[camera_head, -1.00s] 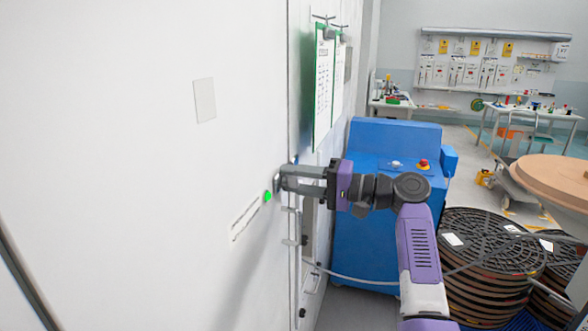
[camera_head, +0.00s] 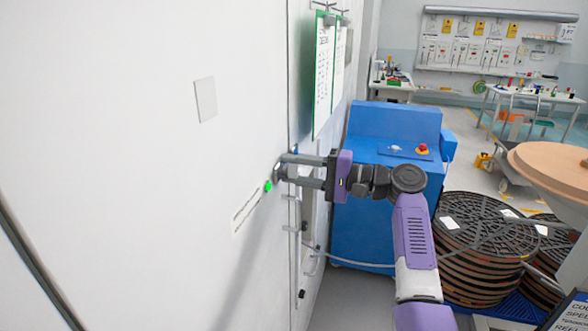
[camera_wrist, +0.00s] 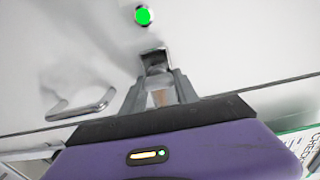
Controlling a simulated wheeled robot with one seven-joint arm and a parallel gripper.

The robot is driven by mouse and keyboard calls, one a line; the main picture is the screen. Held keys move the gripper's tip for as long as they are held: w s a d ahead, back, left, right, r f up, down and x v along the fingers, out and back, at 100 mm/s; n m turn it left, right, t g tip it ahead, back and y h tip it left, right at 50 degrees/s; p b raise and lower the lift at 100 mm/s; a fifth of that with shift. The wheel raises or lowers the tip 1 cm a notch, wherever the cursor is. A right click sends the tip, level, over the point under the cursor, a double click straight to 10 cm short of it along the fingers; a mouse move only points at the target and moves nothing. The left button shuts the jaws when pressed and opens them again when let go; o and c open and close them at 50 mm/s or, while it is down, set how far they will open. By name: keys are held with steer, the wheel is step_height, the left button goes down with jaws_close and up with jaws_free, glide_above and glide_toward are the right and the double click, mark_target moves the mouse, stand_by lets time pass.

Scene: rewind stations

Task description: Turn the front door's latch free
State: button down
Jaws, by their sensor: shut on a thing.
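The front door (camera_head: 130,150) is a large white panel filling the left of the head view. Its latch (camera_head: 277,172) is a small grey metal piece near the door's right edge, just above a lit green light (camera_head: 268,186). My gripper (camera_head: 283,170) reaches in from the right and is shut on the latch, its two fingers one above the other. In the wrist view the latch (camera_wrist: 155,62) sits between my fingertips (camera_wrist: 156,84), with the green light (camera_wrist: 143,16) beyond it. The fingers partly hide the latch, so its exact angle is hard to tell.
A grey bar handle (camera_wrist: 82,105) is beside the gripper in the wrist view. A green-edged clipboard (camera_head: 324,75) hangs on the wall above. A blue cabinet (camera_head: 375,235) with a red button (camera_head: 422,148) stands behind my arm. Stacked reels (camera_head: 480,245) are at the right.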

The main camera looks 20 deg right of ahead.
steer(key=c, duration=0.9)
jaws_free()
steer(key=shift+d, duration=0.1)
steer(key=b+v, duration=0.2)
steer(key=v, duration=0.5)
steer(key=shift+s+d, duration=0.25)
steer(key=shift+d, duration=0.05)
